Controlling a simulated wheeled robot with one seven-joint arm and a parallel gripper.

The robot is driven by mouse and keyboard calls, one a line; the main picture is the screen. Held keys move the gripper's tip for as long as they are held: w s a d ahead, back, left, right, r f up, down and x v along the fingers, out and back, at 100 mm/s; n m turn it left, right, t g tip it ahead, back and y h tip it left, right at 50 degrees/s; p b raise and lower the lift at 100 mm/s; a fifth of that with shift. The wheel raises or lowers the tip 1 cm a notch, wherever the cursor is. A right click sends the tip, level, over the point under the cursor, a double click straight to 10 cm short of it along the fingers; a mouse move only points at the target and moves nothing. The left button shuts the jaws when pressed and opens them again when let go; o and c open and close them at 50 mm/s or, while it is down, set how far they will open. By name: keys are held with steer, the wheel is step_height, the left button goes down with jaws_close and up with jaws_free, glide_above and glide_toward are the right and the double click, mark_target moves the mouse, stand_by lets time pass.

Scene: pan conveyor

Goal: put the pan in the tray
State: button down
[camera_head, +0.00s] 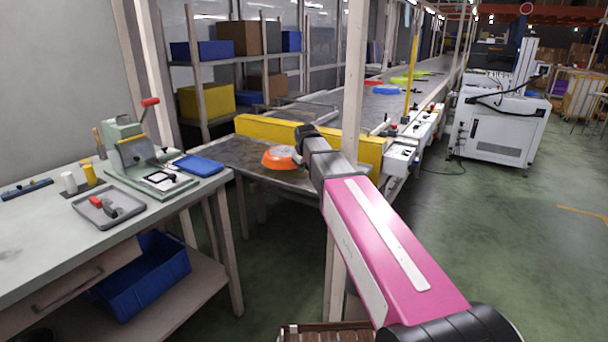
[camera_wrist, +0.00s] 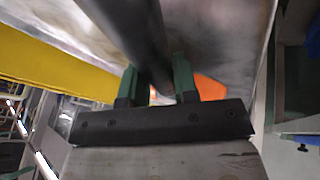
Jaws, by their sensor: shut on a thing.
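The orange pan (camera_head: 280,159) with a paler top rests on, or is just above, the near end of the conveyor in the head view. In the wrist view a dark bar, which looks like the pan's handle (camera_wrist: 137,40), runs between the two green fingers of my gripper (camera_wrist: 158,88). The fingers are shut on it, with an orange patch of the pan (camera_wrist: 211,88) behind them. In the head view my wrist hides the fingers. A shallow grey tray (camera_head: 125,209) lies on the left workbench with small red and dark items in it.
A yellow guard (camera_head: 262,129) stands behind the pan. The workbench (camera_head: 40,240) also holds a press (camera_head: 128,150) and a blue flat tray (camera_head: 199,165). A blue bin (camera_head: 150,280) sits below. A brown slatted crate (camera_head: 330,334) shows at the bottom. Green floor lies open at right.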

steer(key=shift+f, duration=1.95)
steer(key=c, duration=0.9)
jaws_free()
steer(key=v, duration=1.2)
